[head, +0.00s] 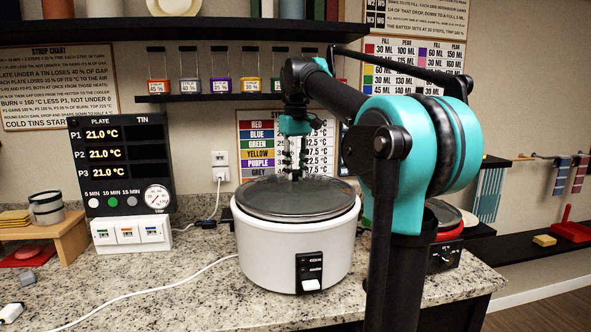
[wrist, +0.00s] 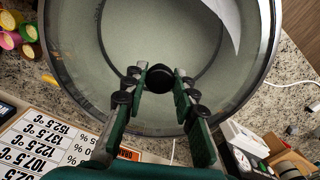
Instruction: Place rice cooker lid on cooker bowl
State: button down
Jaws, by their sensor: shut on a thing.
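The white rice cooker (head: 296,247) stands upright on the granite counter. The glass lid (head: 295,198) with a metal rim lies over the cooker's opening and looks level in the head view. I cannot tell whether its rim is fully seated. In the wrist view the lid (wrist: 110,60) fills the upper middle, with its round black knob (wrist: 160,78) at the centre. My gripper (wrist: 160,84) is shut on this knob, a finger on each side. In the head view my gripper (head: 294,172) points straight down onto the lid. The inside of the bowl is hidden or blurred by the glass.
A panel with temperature readouts (head: 122,160) stands at the left, near a small wooden stand (head: 62,240). A red-sided appliance with a dark round top (head: 445,222) is at the right. A white cable (head: 150,287) crosses the counter. A shelf (head: 225,96) with small bins hangs behind.

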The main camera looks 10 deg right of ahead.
aim_at(295, 171)
jog(key=c, duration=1.2)
grip_release()
jog(key=shift+f, duration=0.1)
notch_tip(295, 171, up, 12)
